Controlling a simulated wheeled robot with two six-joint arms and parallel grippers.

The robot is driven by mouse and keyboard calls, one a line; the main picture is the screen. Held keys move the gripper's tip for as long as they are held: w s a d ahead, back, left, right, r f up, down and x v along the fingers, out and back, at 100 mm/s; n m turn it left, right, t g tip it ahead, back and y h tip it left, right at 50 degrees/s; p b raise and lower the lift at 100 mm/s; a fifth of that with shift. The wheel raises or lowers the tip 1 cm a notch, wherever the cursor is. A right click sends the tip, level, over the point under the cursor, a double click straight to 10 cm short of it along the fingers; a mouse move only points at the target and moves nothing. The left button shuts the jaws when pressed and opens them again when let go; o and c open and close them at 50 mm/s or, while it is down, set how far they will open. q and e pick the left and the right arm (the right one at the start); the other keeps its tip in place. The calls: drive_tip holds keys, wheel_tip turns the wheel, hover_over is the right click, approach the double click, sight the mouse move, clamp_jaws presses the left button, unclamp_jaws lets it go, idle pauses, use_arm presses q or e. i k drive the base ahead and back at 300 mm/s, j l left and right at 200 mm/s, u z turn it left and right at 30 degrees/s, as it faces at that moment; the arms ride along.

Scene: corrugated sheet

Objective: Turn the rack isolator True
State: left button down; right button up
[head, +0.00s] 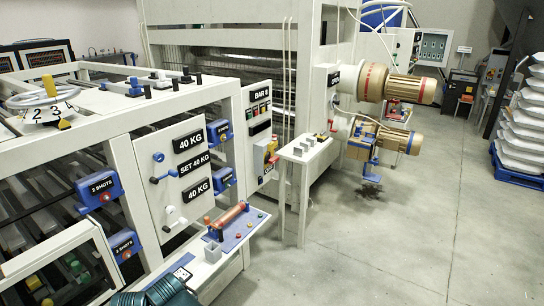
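No label reading rack isolator can be made out. A grey box with a red and yellow part (269,150) sits on the white frame below the BAR 8 panel (259,108); it looks like an isolator switch, but its position is too small to tell.
A small white stand (307,150) with grey blocks stands right of the frame. A shelf with a red cylinder (228,218) juts out in front of the panel. Gold motors (411,89) project at the right. The grey floor (400,240) at the lower right is clear.

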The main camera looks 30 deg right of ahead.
sight(269, 159)
drive_tip(key=i+z, duration=0.15)
drive_tip(key=z, duration=0.3)
drive_tip(key=k+z, duration=0.1)
drive_tip(key=z, duration=0.2)
drive_tip(key=k+l+z, duration=0.1)
drive_tip(key=z, duration=0.2)
drive_tip(key=i+z, duration=0.2)
drive_tip(key=i, duration=0.3)
drive_tip(key=i+z, duration=0.2)
drive_tip(key=i, duration=0.3)
drive_tip(key=i+j+z, duration=0.2)
drive_tip(key=i, duration=0.3)
drive_tip(key=i+j+z, duration=0.15)
drive_tip(key=i, duration=0.35)
drive_tip(key=i+j+z, duration=0.2)
drive_tip(key=i+j, duration=0.2)
drive_tip(key=i, duration=0.05)
